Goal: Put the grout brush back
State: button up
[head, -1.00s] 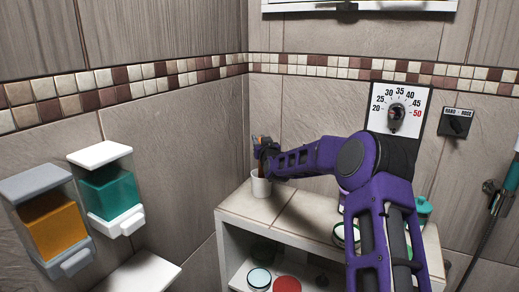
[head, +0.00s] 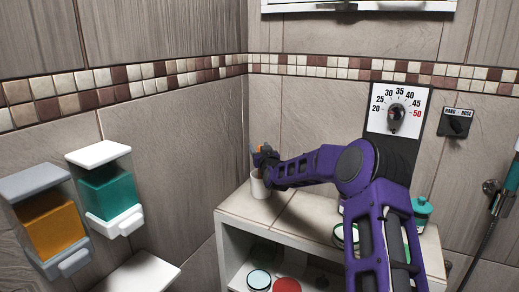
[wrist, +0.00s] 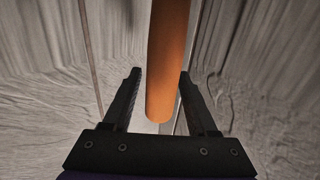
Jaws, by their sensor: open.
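The grout brush shows in the wrist view as an orange rounded handle (wrist: 168,70) between my gripper's (wrist: 160,76) two black fingers. The fingers are spread, with a gap on each side of the handle. In the head view my gripper (head: 264,157) is right at the rim of a white cup (head: 260,186). A small orange bit of the brush (head: 262,148) shows at the gripper. The brush's lower part is hidden, so I cannot see how deep it sits in the cup.
The cup stands at the left back of a tiled shelf top (head: 235,208). A teal-capped bottle (head: 421,210) stands at the right, partly behind my arm. Round containers, one red-topped (head: 287,285), sit on the lower shelf. Dispensers (head: 108,190) hang on the left wall.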

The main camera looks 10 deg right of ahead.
jog(key=shift+r, duration=0.1)
jog(key=shift+r+p, duration=0.2)
jog(key=shift+p, duration=0.15)
jog(key=s, duration=1.2)
jog(key=shift+d+f+b, duration=0.2)
jog(key=shift+d+b, duration=0.1)
jog(key=shift+d, duration=0.15)
